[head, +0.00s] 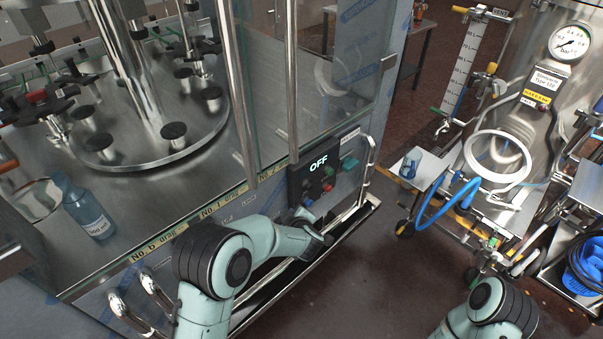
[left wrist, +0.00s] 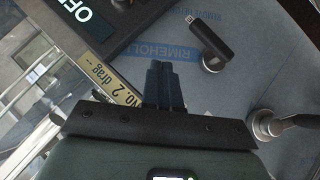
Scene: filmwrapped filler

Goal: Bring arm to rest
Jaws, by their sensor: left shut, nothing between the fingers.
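My left arm comes up from the bottom of the head view, bent in front of the filler machine. My left gripper (head: 314,226) is just below the control panel (head: 299,184), whose display reads OFF. In the left wrist view, the fingers of my left gripper (left wrist: 165,82) are closed together with nothing between them, in front of the machine's blue-grey front. The panel (left wrist: 125,18) shows at that view's upper left. Part of my right arm shows at the head view's bottom right; its gripper is not visible.
The glass-walled filler (head: 190,195) fills the left side, with a blue bottle (head: 88,208) inside. A metal rail (head: 369,170) runs beside the panel. A steel tank (head: 545,55) with a gauge and a cart (head: 428,168) stand at right. Open floor (head: 375,255) lies between.

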